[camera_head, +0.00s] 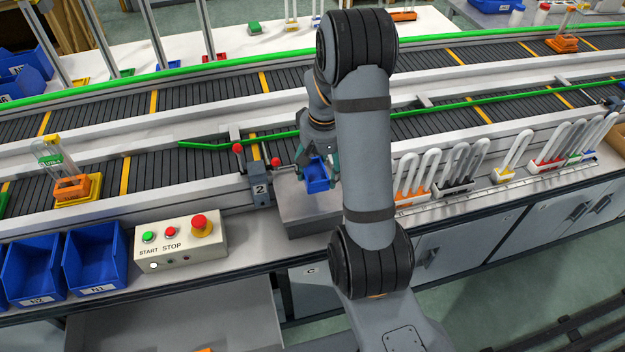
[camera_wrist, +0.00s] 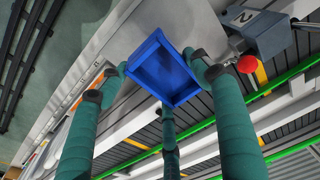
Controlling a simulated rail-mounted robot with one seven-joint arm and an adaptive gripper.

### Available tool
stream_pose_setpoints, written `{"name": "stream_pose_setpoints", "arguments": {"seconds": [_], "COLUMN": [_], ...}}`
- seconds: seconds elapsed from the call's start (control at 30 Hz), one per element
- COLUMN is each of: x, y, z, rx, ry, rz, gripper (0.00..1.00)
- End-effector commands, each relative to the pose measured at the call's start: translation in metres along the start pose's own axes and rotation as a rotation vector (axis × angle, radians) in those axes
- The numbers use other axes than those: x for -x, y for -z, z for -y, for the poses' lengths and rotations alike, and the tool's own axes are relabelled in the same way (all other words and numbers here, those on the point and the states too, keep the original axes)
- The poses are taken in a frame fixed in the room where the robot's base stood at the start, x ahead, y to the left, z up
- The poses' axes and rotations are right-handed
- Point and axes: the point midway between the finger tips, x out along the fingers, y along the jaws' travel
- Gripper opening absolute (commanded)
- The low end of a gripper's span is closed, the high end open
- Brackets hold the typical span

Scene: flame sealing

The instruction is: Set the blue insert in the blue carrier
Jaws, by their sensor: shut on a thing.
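My gripper (camera_head: 318,168) has teal fingers and is shut on a blue, hollow, box-like piece, which I take to be the blue insert (camera_head: 316,179). It is held over a grey metal block (camera_head: 310,213) beside the conveyor, and I cannot tell whether it touches the block. In the wrist view the insert (camera_wrist: 165,72) sits between the fingers of my gripper (camera_wrist: 160,75), with its hollow side facing the camera. I cannot make out a blue carrier for certain; my arm hides part of the bench.
A post marked 2 (camera_head: 260,188) with red knobs stands just left of the block. A control box (camera_head: 180,243) and blue bins (camera_head: 95,257) are further left. An orange and yellow carrier (camera_head: 75,190) is on the conveyor (camera_head: 190,165). White looped pieces (camera_head: 412,178) stand at right.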

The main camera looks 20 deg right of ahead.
Motion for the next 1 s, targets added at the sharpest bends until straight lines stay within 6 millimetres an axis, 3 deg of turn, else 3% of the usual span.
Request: {"name": "stream_pose_setpoints", "arguments": {"seconds": [0.2, 0.5, 0.93, 0.97, 1.0], "x": [-0.011, -0.048, -0.055, -0.053, -0.053], "y": [0.001, -0.003, -0.004, -0.004, -0.004], "z": [0.017, 0.016, 0.016, 0.016, 0.016], "rx": [-0.001, -0.002, -0.002, -0.002, -0.002], "ry": [0.0, 0.0, 0.0, 0.0, 0.0], "rz": [0.0, 0.001, -0.002, -0.001, -0.001], "gripper": [0.32, 0.32, 0.32, 0.65, 0.68]}}
